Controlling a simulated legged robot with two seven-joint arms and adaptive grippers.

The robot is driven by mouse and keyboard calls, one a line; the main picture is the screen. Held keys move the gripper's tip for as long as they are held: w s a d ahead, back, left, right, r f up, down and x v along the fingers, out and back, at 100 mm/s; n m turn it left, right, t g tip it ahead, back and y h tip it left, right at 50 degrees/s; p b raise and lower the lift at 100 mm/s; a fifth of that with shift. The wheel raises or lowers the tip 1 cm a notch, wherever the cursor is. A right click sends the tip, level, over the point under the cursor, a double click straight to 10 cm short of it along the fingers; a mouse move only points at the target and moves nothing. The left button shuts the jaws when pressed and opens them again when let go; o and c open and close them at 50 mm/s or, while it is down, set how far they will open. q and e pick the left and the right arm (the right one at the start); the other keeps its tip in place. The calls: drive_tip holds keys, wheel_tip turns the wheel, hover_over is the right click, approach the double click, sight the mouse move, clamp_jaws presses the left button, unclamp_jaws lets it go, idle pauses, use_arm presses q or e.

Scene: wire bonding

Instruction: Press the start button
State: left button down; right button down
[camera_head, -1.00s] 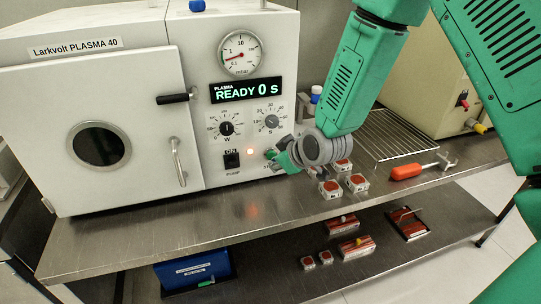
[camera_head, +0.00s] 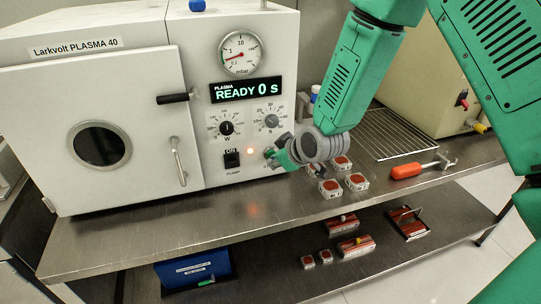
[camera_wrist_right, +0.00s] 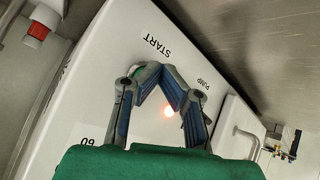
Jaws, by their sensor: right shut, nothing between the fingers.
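The plasma machine (camera_head: 195,115) has a white front panel, and its display (camera_head: 246,90) reads READY 0 S. In the right wrist view the word START (camera_wrist_right: 156,44) is printed on the panel, just beyond my fingertips. My right gripper (camera_head: 271,154) is shut and empty, close to the panel's lower right. Its fingertips meet in the right wrist view (camera_wrist_right: 164,68); I cannot tell if they touch anything. My left gripper is not in view.
An orange lamp (camera_head: 250,151) glows beside the black pump switch (camera_head: 232,159). Several small red-topped boxes (camera_head: 330,187) stand on the steel bench (camera_head: 200,222). A wire rack (camera_head: 395,135) and an orange-handled tool (camera_head: 408,171) lie to the right.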

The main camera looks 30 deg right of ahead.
idle(0.3)
drive_tip(key=shift+s+a, duration=0.25)
drive_tip(key=shift+s, duration=0.6)
drive_tip(key=shift+s+a+p, duration=0.15)
drive_tip(key=shift+s+a, duration=0.1)
drive_tip(key=shift+s, duration=0.75)
drive_tip(key=shift+s+a+p, duration=0.2)
drive_tip(key=shift+s+a, duration=0.05)
drive_tip(key=shift+s, duration=0.7)
drive_tip(key=shift+s+a+p, duration=0.15)
drive_tip(key=shift+s+a, duration=0.1)
drive_tip(key=shift+s, duration=0.75)
